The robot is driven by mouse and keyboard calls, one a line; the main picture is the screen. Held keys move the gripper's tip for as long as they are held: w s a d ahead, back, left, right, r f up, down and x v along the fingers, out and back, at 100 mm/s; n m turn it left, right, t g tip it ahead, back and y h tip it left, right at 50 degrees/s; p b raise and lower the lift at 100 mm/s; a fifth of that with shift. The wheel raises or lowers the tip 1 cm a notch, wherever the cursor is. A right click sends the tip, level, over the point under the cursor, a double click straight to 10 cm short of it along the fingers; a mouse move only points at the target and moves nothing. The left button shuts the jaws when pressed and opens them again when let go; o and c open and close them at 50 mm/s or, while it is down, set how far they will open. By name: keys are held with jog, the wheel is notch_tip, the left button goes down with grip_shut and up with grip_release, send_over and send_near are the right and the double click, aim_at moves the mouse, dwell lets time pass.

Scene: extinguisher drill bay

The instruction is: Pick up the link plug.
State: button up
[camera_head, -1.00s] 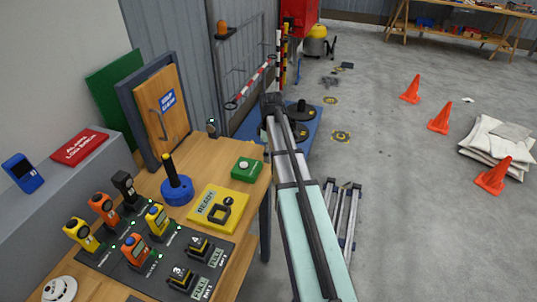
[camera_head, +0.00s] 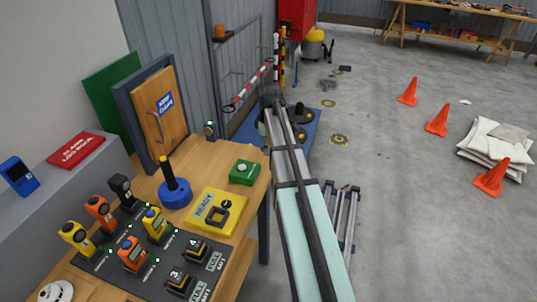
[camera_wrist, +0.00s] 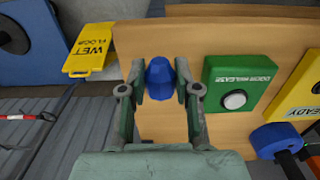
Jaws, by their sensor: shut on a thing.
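A blue plug-like piece, which I take to be the link plug (camera_wrist: 160,76), sits between the two fingers of my gripper (camera_wrist: 160,84) in the wrist view. The fingers are closed on its sides, one on the left and one on the right. The wooden bench top (camera_wrist: 165,124) shows behind it. I cannot tell whether the piece touches the bench or is clear of it. In the head view my arm reaches away past the bench's right edge, and neither the gripper's fingers nor the blue piece can be made out.
A green door release button box (camera_wrist: 238,84) is close right of the gripper, with a yellow READY plate (camera_head: 217,210) beyond. A blue base with a black post (camera_head: 175,191) stands on the bench. Several detectors fill a dark mat. Orange cones (camera_head: 436,120) stand on open floor.

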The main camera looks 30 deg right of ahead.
notch_tip(320, 180, up, 16)
jog(key=b, duration=0.2)
dwell(0.4)
